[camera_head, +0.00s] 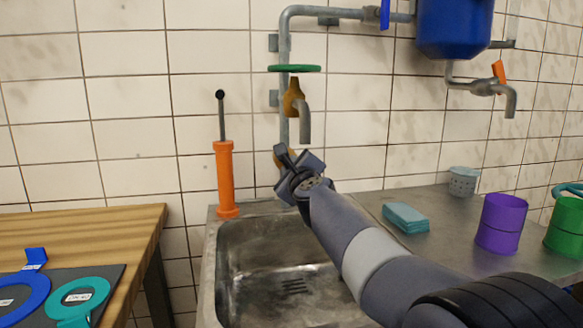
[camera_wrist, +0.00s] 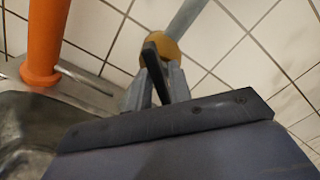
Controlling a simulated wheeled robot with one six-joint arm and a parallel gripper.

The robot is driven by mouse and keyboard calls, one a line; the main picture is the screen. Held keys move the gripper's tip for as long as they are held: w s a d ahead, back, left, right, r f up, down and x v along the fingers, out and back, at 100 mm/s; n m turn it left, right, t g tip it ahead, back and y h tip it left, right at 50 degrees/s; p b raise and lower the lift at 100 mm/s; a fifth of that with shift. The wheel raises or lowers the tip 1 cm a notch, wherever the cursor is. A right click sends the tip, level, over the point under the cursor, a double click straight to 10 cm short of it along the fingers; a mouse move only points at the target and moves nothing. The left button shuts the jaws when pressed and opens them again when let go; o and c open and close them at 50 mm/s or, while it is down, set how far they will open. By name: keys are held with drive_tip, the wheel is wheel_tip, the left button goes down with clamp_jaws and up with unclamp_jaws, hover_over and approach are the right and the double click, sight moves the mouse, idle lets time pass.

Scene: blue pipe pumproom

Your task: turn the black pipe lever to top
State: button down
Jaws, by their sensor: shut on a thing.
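The black pipe lever (camera_wrist: 154,66) stands out from a round brass-coloured valve body (camera_wrist: 169,44) on the grey pipe in the wrist view. My gripper (camera_wrist: 159,82) is shut on the lever, one finger on each side of it. In the head view my gripper (camera_head: 300,168) is at the lower end of the wall pipe, below the tap. The lever (camera_head: 283,154) shows there as a small dark piece by the gripper. The brass valve body (camera_head: 279,158) is partly hidden behind the lever and gripper.
A metal sink (camera_head: 275,270) lies below my arm. An orange pump (camera_head: 225,178) stands left of the pipe. A green handwheel (camera_head: 294,68) and a tap (camera_head: 305,122) are above the gripper. A teal sponge (camera_head: 405,218) and purple cup (camera_head: 499,223) sit on the right counter.

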drive_tip(key=n, duration=0.4)
drive_tip(key=shift+f+n, duration=0.15)
drive_tip(key=shift+n, duration=1.75)
drive_tip(key=c, duration=1.5)
unclamp_jaws()
drive_tip(key=shift+s, duration=0.1)
drive_tip(key=s, duration=0.3)
drive_tip(key=s+d, duration=0.1)
drive_tip(key=s, duration=0.3)
drive_tip(key=s+d, duration=0.1)
drive_tip(key=s, duration=0.2)
drive_tip(key=shift+s, duration=0.25)
